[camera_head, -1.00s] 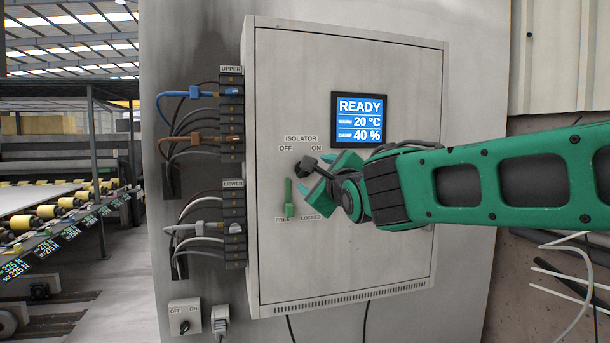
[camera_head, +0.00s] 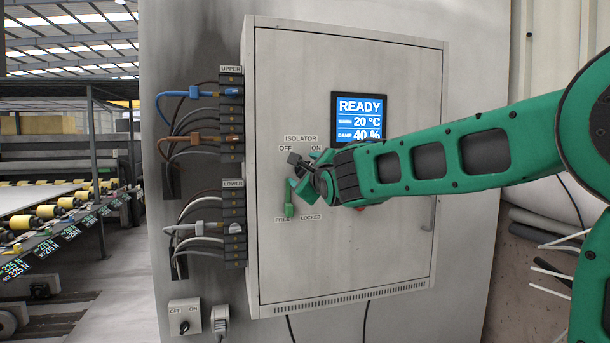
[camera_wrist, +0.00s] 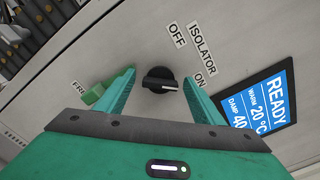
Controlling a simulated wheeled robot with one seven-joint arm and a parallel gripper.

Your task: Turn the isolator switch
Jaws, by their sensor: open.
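The isolator switch is a round black knob (camera_wrist: 159,79) with a white mark, on the cabinet door below the ISOLATOR, OFF and ON labels. In the wrist view the mark points right, roughly toward the ON side. My gripper (camera_wrist: 162,98) is open, with one green finger on each side of the knob; whether either touches it I cannot tell. In the head view my gripper (camera_head: 304,177) is at the switch and mostly hides it. A green lever (camera_head: 289,200) stands by the FREE label; it also shows in the wrist view (camera_wrist: 108,91), close beside the left finger.
The lit READY screen (camera_head: 359,118) is up and right of the switch. Cable terminals (camera_head: 231,120) line the cabinet's left edge. A door handle (camera_head: 429,213) is at the right.

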